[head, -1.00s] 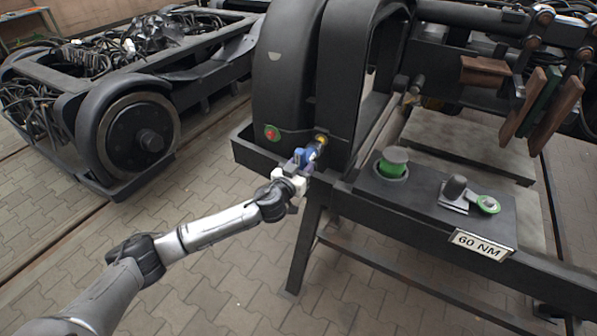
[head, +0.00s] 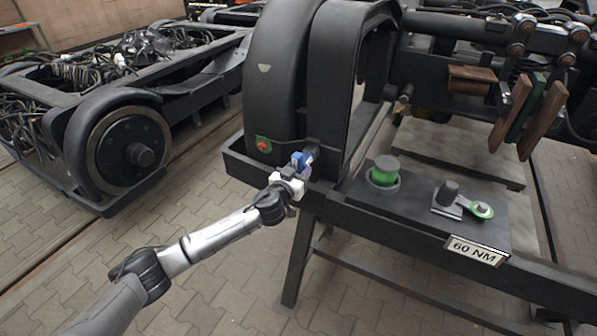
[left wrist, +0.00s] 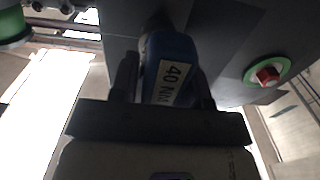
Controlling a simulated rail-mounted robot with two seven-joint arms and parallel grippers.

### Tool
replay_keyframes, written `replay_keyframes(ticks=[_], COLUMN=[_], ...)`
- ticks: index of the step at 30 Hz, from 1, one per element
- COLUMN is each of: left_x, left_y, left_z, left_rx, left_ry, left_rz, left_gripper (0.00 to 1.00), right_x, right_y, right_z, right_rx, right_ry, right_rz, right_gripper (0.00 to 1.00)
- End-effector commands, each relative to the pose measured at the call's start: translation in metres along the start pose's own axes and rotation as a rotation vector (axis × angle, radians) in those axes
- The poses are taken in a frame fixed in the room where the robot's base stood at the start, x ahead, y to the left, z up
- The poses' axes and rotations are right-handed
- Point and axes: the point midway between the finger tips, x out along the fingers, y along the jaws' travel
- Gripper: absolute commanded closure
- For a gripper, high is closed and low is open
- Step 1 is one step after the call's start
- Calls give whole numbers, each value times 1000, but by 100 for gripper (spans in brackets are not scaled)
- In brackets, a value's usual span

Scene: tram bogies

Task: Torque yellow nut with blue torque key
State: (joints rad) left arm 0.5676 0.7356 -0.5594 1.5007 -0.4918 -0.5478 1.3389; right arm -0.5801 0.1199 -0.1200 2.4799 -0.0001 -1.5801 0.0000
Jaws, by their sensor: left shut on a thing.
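My left gripper (head: 297,169) is shut on the blue torque key (head: 298,160) beside the lower part of the black bogie frame. In the left wrist view, the gripper's dark fingers (left wrist: 165,85) flank the blue key body (left wrist: 170,48), which bears a "40 NM" label. The key's dark front end (head: 313,150) points at the frame. The yellow nut does not show now; the key's end covers the place where it showed earlier. I cannot tell how fully the key sits on it. My right gripper is not in view.
A black shelf (head: 420,214) at right carries a green-topped cylinder (head: 384,172), a green-ended tool (head: 480,209) and a "60 NM" plate (head: 475,250).

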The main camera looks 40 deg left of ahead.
Motion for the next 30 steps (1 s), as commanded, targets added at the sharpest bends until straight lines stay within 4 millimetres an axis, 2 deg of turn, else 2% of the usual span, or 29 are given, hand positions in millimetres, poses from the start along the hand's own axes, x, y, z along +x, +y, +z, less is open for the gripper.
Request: replay_keyframes(ticks=[5,15,26,30], left_x=[0,0,0,0], left_y=[0,-2,-2,-2], left_z=[-2,-2,-2,-4], left_rx=[7,166,183,253], left_ry=[3,2,3,3], left_rz=[0,-3,-2,-2], left_gripper=[95,95,95,95], right_x=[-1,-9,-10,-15], right_y=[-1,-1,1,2], right_z=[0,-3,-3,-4], right_rx=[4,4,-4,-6], right_ry=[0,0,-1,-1], right_rz=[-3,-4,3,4], right_gripper=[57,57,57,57])
